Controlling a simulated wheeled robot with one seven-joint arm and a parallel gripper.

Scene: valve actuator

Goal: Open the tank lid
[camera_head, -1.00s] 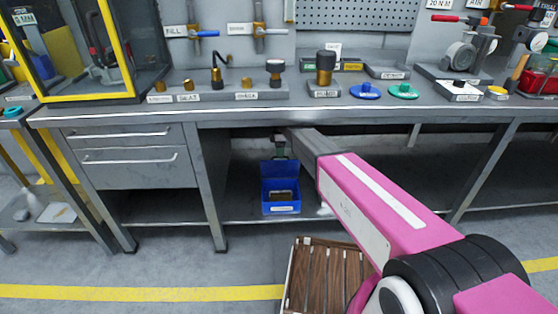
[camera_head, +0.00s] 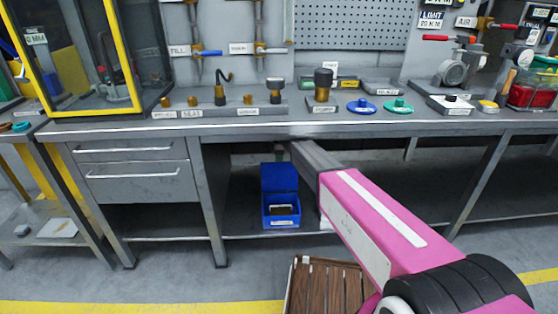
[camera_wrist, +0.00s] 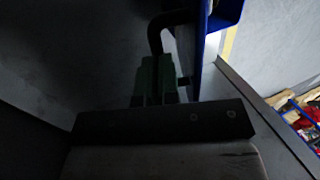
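A blue box (camera_head: 281,209) stands on the shelf under the workbench, with a blue panel (camera_head: 279,177) standing upright at its back. I cannot tell for sure whether this panel is the tank lid. My gripper is mostly hidden under the bench edge in the head view, behind the top of the box. In the wrist view the green fingers (camera_wrist: 156,82) are close together, right by the end of a dark curved handle (camera_wrist: 163,32) next to a blue panel (camera_wrist: 198,50). Dark shading hides whether they are closed on it.
A yellow-framed glass case (camera_head: 70,60) stands at the bench's left. A slatted wooden piece (camera_head: 325,287) lies below my arm.

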